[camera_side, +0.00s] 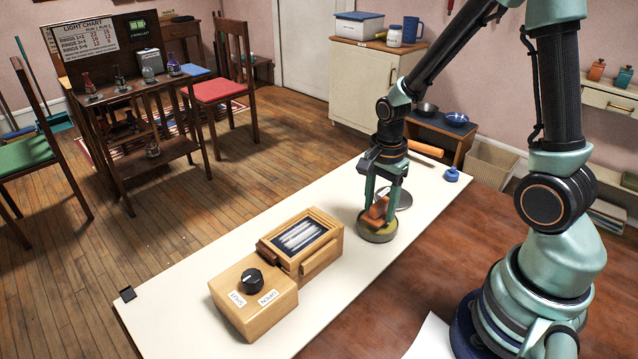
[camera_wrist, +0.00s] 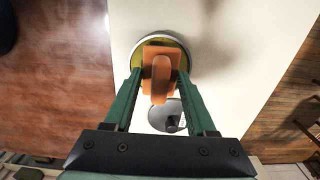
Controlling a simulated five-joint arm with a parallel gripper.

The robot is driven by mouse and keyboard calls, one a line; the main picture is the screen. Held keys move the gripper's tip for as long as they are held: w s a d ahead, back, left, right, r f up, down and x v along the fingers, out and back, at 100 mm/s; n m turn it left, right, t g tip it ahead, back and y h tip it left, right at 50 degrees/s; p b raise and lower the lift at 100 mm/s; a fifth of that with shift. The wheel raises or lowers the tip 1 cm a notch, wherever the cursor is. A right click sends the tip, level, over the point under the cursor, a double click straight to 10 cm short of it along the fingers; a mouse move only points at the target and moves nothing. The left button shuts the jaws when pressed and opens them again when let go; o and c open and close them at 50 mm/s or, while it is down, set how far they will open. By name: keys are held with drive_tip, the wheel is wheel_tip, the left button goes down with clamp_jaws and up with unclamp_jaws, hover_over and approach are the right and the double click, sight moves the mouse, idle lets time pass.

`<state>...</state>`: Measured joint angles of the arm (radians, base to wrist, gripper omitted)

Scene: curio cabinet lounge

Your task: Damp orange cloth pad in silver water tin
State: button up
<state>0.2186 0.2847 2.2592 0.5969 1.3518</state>
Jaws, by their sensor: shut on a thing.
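My gripper (camera_side: 381,206) is shut on the orange cloth pad (camera_side: 377,209), which has a rounded grip on top of a flat square base. The pad also shows between my fingers in the wrist view (camera_wrist: 160,75). It is low over the round silver tin (camera_side: 377,238), whose top looks yellow-green; the tin's rim shows around the pad in the wrist view (camera_wrist: 150,36). I cannot tell whether the pad touches what is in the tin. A round silver lid (camera_side: 403,200) with a dark knob lies beside the tin, partly behind my fingers.
A small blue object (camera_side: 452,174) is at the far right end.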

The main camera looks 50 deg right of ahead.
sight(380, 202)
drive_tip(key=shift+r, duration=3.05)
